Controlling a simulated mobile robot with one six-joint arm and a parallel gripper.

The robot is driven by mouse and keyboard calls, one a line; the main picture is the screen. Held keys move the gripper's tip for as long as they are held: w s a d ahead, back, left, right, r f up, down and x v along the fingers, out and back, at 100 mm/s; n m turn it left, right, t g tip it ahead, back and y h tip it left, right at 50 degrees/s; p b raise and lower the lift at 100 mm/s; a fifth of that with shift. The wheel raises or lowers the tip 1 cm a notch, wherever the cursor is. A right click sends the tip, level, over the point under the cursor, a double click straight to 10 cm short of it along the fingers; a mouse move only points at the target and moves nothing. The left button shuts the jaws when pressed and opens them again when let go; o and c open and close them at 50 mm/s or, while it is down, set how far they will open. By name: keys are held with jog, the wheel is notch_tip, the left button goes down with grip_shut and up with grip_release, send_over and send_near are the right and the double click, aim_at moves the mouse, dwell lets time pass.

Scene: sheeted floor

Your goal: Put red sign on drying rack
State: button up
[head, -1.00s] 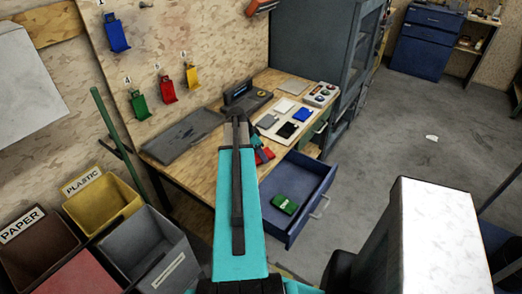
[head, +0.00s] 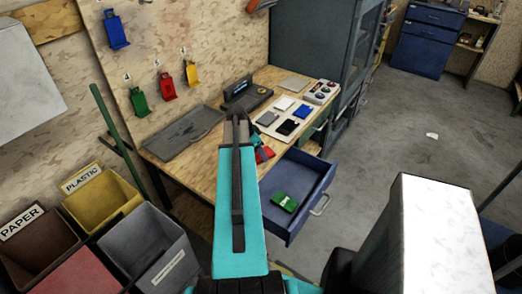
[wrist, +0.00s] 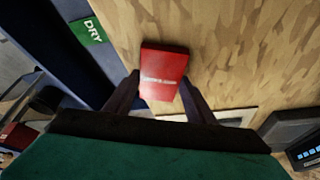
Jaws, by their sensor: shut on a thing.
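The red sign (wrist: 164,72) is a small flat red block with pale lettering. My gripper (wrist: 163,92) is shut on its near end in the wrist view, with a dark finger on each side. The sign is over the wooden tabletop; whether it touches the wood is unclear. In the head view, a bit of red (head: 265,153) shows just right of my arm, and the gripper is mostly hidden behind the arm. No rack is labelled; a dark grey shallow tray (head: 185,135) lies on the workbench's left part, and I cannot tell if it is the drying rack.
A blue drawer (head: 320,183) stands open below the workbench (head: 205,175), with a green sign (head: 285,202) in it, lettered DRY in the wrist view. A white board (head: 268,130) with small plates and a dark device (head: 246,97) are on the bench. Bins (head: 150,240) stand at left.

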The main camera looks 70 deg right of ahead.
jog(key=shift+f, duration=0.3)
jog(key=o, duration=1.2)
jog(key=shift+b+v, duration=0.6)
jog(key=shift+v, duration=0.5)
jog(key=b+v, duration=0.2)
jog(key=v, duration=0.9)
jog(key=shift+r+b, duration=0.25)
jog(key=shift+b, duration=0.15)
jog(key=shift+a+r, duration=0.1)
